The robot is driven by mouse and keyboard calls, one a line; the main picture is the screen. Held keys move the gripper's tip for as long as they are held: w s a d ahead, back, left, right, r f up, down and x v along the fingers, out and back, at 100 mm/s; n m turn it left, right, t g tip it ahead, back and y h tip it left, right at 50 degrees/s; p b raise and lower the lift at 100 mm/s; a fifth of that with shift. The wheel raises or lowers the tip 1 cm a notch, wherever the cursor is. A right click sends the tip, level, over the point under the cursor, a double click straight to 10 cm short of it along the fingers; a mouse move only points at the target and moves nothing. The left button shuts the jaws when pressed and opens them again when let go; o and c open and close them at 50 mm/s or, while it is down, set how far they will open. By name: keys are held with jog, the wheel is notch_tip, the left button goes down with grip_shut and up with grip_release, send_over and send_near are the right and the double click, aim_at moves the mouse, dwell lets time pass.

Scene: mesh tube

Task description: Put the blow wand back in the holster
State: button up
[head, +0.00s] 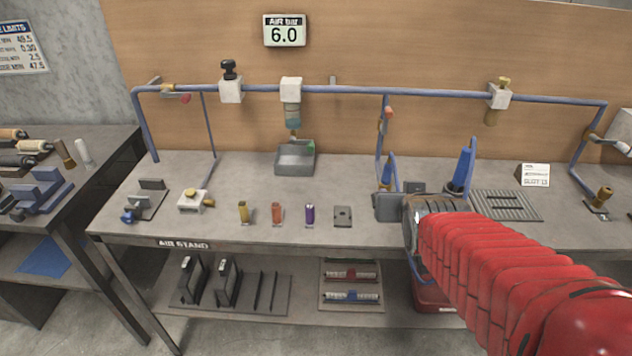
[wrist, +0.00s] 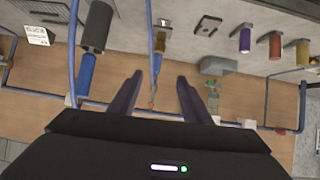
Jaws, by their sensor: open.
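A blue tapered piece (head: 463,168) stands upright at the right of my gripper; in the wrist view it shows (wrist: 87,75) with a dark grey cylinder (wrist: 96,27) on it. A smaller blue and brass piece (head: 387,176) stands left of it; in the wrist view its brass part (wrist: 161,42) lies beyond the gap between my fingers. I cannot tell for sure which is the blow wand and which the holster. My gripper (head: 402,196) is open and empty above the bench; its spread fingers also show in the wrist view (wrist: 160,80). My arm hides the bench beneath it.
Blue pipes (head: 340,90) run above the bench (head: 250,228) and drop to it in places. A grey tray (head: 295,160), a slotted plate (head: 508,206) and a white card (head: 535,175) are around. Purple (head: 310,214), orange (head: 277,214) and brass (head: 243,212) pieces stand left of my gripper.

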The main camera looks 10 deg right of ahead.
jog(key=s+a+n+g+y, duration=0.3)
jog(key=s+a+g, duration=0.2)
jog(key=s+a, duration=0.9)
jog(key=shift+s+a+f+y, duration=0.15)
jog(key=shift+s+a+y, duration=0.25)
jog(key=shift+s, duration=0.4)
jog(key=shift+c, duration=0.5)
